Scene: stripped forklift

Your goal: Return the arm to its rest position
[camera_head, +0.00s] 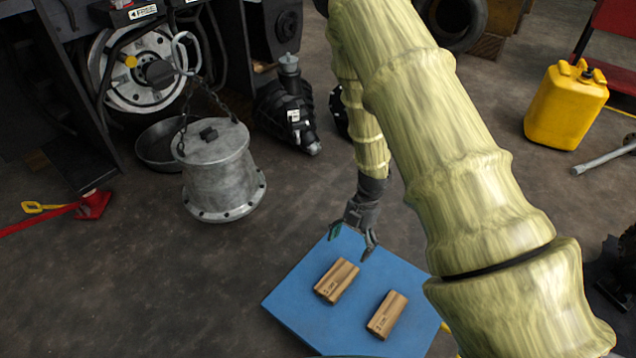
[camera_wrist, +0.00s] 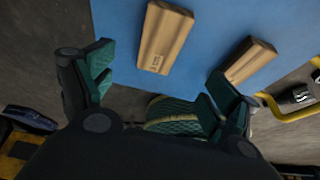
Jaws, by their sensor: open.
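My arm (camera_head: 440,130) reaches down from the top of the head view, its links pale yellow and ribbed. My gripper (camera_head: 352,242) is at its far end, above the back edge of a blue board (camera_head: 300,285). The gripper is open and holds nothing. In the wrist view the two green-padded fingers (camera_wrist: 155,85) stand wide apart. Two wooden blocks, a left one (camera_head: 337,281) and a right one (camera_head: 387,315), lie on the blue board, apart from the fingers. Both blocks also show in the wrist view, one (camera_wrist: 164,38) near the top middle and one (camera_wrist: 248,60) at the right.
A dark motor-like part (camera_head: 290,110) stands behind. A yellow jerrycan (camera_head: 566,105) stands at the right, near a metal bar (camera_head: 605,157). A red jack handle (camera_head: 45,218) lies at the left. Floor between is clear.

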